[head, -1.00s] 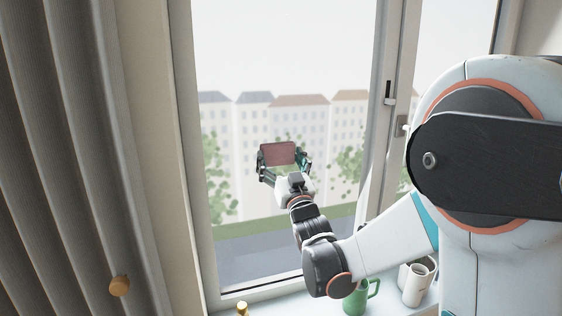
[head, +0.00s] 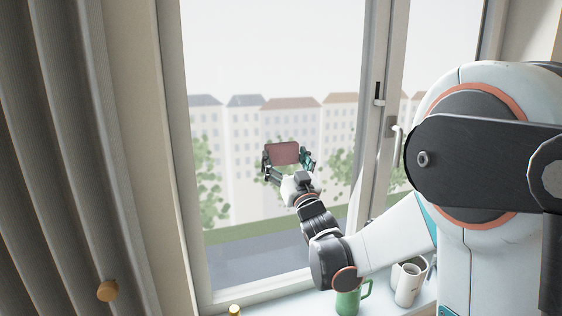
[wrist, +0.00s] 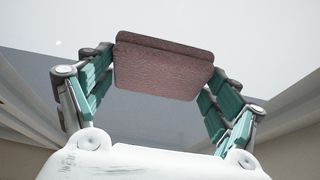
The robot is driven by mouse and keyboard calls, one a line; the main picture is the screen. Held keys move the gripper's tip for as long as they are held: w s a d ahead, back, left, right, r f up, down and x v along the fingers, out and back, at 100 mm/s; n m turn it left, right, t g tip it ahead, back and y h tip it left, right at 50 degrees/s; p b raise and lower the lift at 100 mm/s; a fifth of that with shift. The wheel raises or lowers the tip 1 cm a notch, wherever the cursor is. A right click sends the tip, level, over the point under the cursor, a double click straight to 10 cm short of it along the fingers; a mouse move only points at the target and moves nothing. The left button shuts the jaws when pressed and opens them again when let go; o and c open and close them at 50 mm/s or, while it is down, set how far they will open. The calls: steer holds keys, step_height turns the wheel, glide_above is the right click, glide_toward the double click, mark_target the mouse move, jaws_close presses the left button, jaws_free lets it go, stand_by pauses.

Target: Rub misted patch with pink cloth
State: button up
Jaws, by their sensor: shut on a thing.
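The pink cloth (head: 285,153) is a flat, dull-pink piece with rounded corners. My gripper (head: 288,160) is shut on it, one finger at each side, and holds it up in front of the left window pane (head: 275,60). In the wrist view the cloth (wrist: 163,68) spans between the fingers of my gripper (wrist: 163,80). I cannot tell whether the cloth touches the glass. The misted patch does not stand out clearly in either view; the cloth and gripper may cover part of it.
A green mug (head: 348,300) and a white mug (head: 407,283) stand on the windowsill below my arm. A grey curtain (head: 70,150) hangs at the left, with a round wooden knob (head: 107,291) beside it. A window handle (head: 393,147) is on the frame at right.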

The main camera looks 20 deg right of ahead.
steer(key=shift+w+a, duration=0.1)
steer(key=a, duration=0.4)
stand_by(0.3)
steer(key=shift+s, duration=2.85)
steer(key=shift+s, duration=0.1)
steer(key=s, duration=0.2)
steer(key=shift+s, duration=0.4)
